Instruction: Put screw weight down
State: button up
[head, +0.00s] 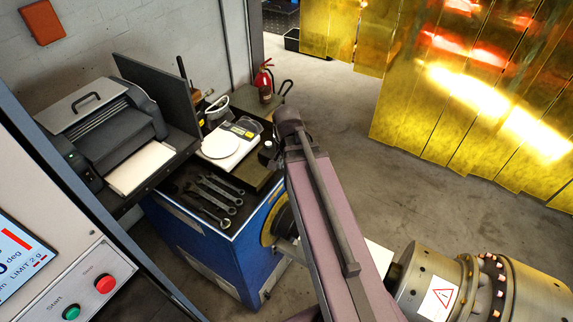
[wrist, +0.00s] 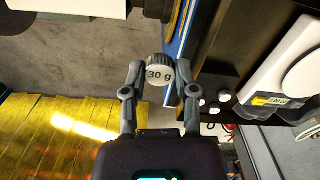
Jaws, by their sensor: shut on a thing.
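The screw weight (wrist: 159,73), a short grey knurled cylinder with "30 g" on its pale face, is between the fingertips of my gripper (wrist: 160,76) in the wrist view. My gripper is shut on it and holds it beside the edge of the blue cart, with floor showing behind. Several small round weights (wrist: 214,107) with pale tops show to its right on the dark cart top. In the head view, my arm covers part of the cart, and I cannot clearly make out the held weight there.
The blue cart (head: 238,262) carries wrenches (head: 213,196) and a white scale (head: 220,143), whose round pan also shows in the wrist view (wrist: 306,63). A printer (head: 108,130) stands left. A large metal rotor (head: 520,290) is at lower right.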

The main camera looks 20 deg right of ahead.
jog(key=shift+w, duration=0.1)
dwell(0.3)
jog(key=w+a+f+b, duration=0.1)
jog(key=w+a, duration=1)
jog(key=a, duration=0.3)
jog(key=shift+w+a+f, duration=0.15)
jog(key=shift+w+a, duration=0.2)
jog(key=shift+w, duration=0.05)
jog(key=b, duration=0.2)
send_over(220, 145)
jog(key=shift+s+f, duration=0.25)
jog(key=shift+f, duration=0.45)
jog(key=shift+w, duration=0.15)
